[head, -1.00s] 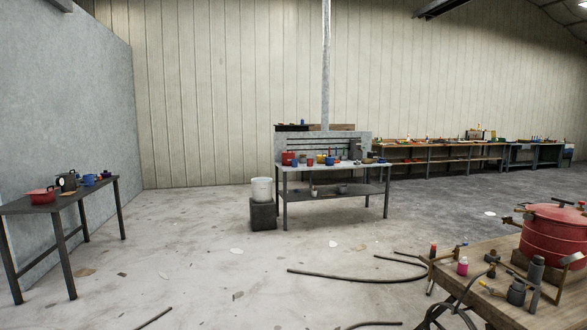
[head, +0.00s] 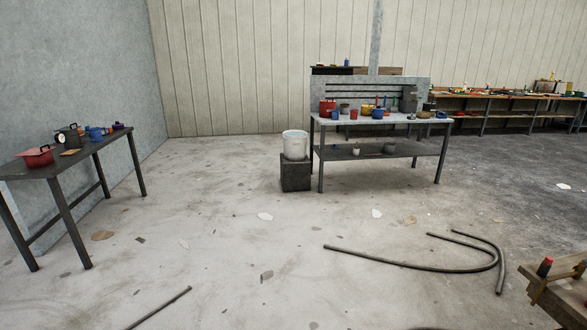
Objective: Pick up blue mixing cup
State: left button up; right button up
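Several small blue things are in the head view, and I cannot tell for sure which is the blue mixing cup. A blue cup-like vessel (head: 96,133) stands on the dark table at the left. A small blue cup (head: 333,114) stands on the grey workbench ahead, and a rounder blue pot (head: 378,114) sits farther right on the same top. All are well away from me across the floor. Neither of my grippers is in view.
The dark table (head: 50,172) also holds a red pan (head: 36,157) and a scale (head: 67,138). A white bucket (head: 295,145) stands on a dark block (head: 296,176) beside the workbench (head: 321,165). A curved hose (head: 410,265) lies on the floor. A wooden table (head: 560,290) is at lower right. The middle floor is mostly clear.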

aim_at(335, 113)
jog(key=i, duration=1.2)
jog(key=i+j+z, duration=0.1)
jog(key=i, duration=1.05)
jog(key=i+l+z, duration=0.25)
jog(key=i+z, duration=0.15)
jog(key=i, duration=0.4)
jog(key=i+z, duration=0.35)
jog(key=i, duration=0.45)
jog(key=i+j+z, duration=0.2)
jog(key=i+z, duration=0.2)
jog(key=i, duration=0.45)
jog(key=i+u, duration=0.15)
jog(key=i, duration=0.3)
jog(key=i+u, duration=0.2)
jog(key=i, duration=0.25)
jog(key=i+l+u, duration=0.15)
jog(key=i, duration=0.3)
jog(key=i+l+u, duration=0.15)
jog(key=i, duration=0.3)
jog(key=l, duration=0.1)
